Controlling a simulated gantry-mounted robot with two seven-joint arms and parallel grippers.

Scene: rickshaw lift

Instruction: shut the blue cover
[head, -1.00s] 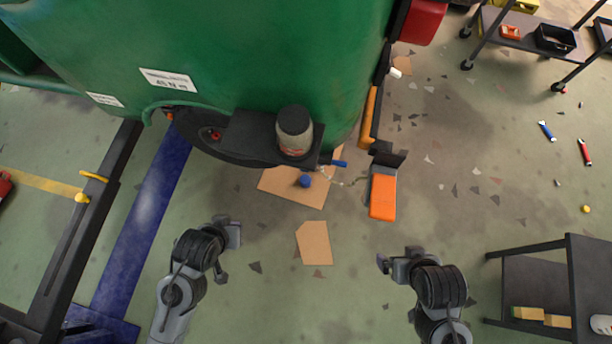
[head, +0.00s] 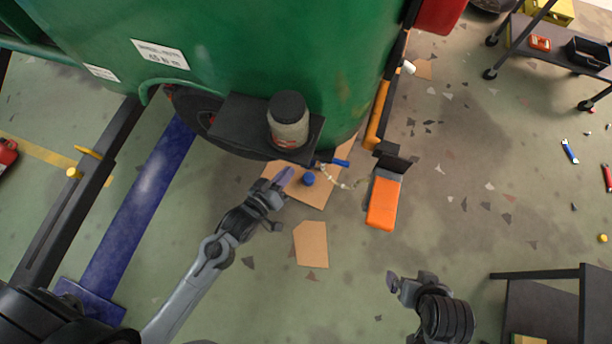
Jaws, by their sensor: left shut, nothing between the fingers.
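A small round blue piece (head: 308,179) shows over the cardboard, below the black shelf at the green body's lower edge. A blue lever-like piece (head: 340,162) is just above and right of it. I cannot tell for sure which is the blue cover, or whether it is open or shut. My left gripper (head: 286,177) is shut and empty, its bluish fingertips just left of the round blue piece. I cannot tell whether they touch. My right gripper (head: 394,283) is lower right, far from both, its fingers too unclear to read.
The green body (head: 270,60) fills the top. A dark jar (head: 289,120) stands on the black shelf (head: 240,122). An orange block (head: 383,200) is to the right. Cardboard (head: 311,245) and scraps lie on the floor. A dark table (head: 540,300) stands lower right.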

